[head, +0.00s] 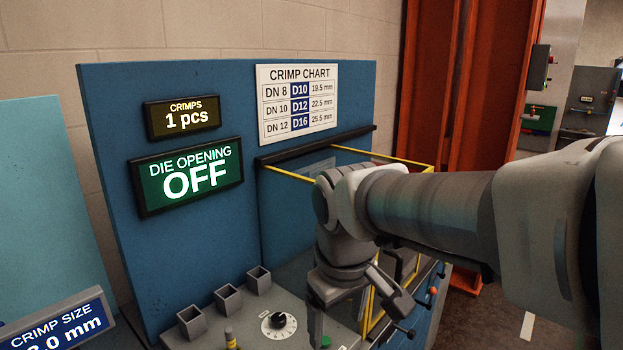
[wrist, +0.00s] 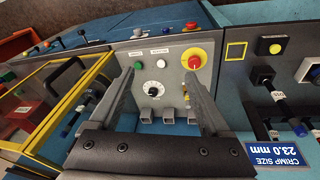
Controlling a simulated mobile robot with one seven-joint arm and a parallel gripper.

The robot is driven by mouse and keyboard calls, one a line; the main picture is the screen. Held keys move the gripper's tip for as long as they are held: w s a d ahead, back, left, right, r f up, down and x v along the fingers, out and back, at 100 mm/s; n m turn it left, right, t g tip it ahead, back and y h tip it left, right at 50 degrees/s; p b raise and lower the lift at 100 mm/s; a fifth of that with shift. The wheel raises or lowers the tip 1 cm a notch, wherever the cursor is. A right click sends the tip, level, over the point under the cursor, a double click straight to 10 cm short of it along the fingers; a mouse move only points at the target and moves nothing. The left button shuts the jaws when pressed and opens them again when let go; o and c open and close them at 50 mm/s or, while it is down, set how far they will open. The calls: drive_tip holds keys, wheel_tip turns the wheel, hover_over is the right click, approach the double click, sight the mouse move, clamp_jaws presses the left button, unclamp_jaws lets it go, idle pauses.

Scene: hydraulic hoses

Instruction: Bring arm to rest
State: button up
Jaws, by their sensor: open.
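My arm (head: 440,205) reaches in from the right in the head view, with its wrist bent down over the grey control panel. My gripper's fingers are mostly hidden in the head view. In the wrist view my gripper (wrist: 158,95) is open, its two fingers wide apart with nothing between them. Beyond the fingers is the control panel (wrist: 172,55) with a black dial (wrist: 154,89), a red emergency button on yellow (wrist: 194,61) and a green button (wrist: 138,66). I cannot tell how far the fingertips are from the panel.
A yellow-framed guard (head: 370,310) stands beside my wrist. Small grey square holders (head: 228,298) line the panel's back. A blue back panel carries a display reading "DIE OPENING OFF" (head: 188,177) and a crimp chart (head: 298,103). An orange-red rack (head: 480,80) stands behind.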

drive_tip(key=s+d+m+t, duration=0.3)
drive_tip(key=s+d+m, duration=0.4)
drive_tip(key=s+d, duration=0.2)
drive_tip(key=shift+s+d+r, duration=0.3)
drive_tip(key=shift+d+r, duration=0.05)
drive_tip(key=shift+d, duration=0.35)
